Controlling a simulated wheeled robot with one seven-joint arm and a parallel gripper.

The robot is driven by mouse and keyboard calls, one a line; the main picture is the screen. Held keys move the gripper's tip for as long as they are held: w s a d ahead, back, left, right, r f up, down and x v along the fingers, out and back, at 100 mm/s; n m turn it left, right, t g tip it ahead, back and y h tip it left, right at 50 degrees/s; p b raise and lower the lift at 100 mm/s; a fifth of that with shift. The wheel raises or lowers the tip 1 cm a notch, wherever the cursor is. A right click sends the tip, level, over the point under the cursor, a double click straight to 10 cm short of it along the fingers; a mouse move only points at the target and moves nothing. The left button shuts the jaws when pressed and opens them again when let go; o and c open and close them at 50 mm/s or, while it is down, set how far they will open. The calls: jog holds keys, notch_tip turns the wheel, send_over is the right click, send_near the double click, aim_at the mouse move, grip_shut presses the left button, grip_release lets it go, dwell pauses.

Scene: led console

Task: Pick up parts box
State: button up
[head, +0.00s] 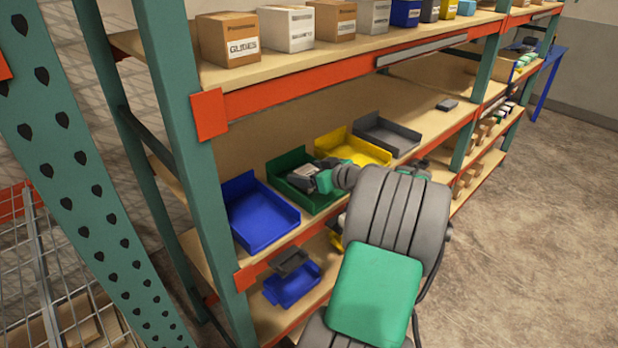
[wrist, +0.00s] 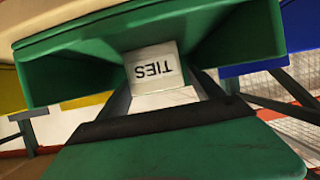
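Dark finger-like edges flank the white box in the wrist view. Whether the fingers touch it is unclear. The box is largely hidden by my gripper in the head view.
A blue bin (head: 260,218) is left of the green bin, and a yellow bin (head: 360,150) and grey bin (head: 390,135) are right of it. Labelled boxes (head: 287,28) line the shelf above. A green rack post (head: 195,130) stands at left. The floor (head: 540,210) at right is clear.

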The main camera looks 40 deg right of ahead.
jog(key=c, duration=1.3)
jog(key=shift+c, duration=0.4)
jog(key=shift+r, duration=0.15)
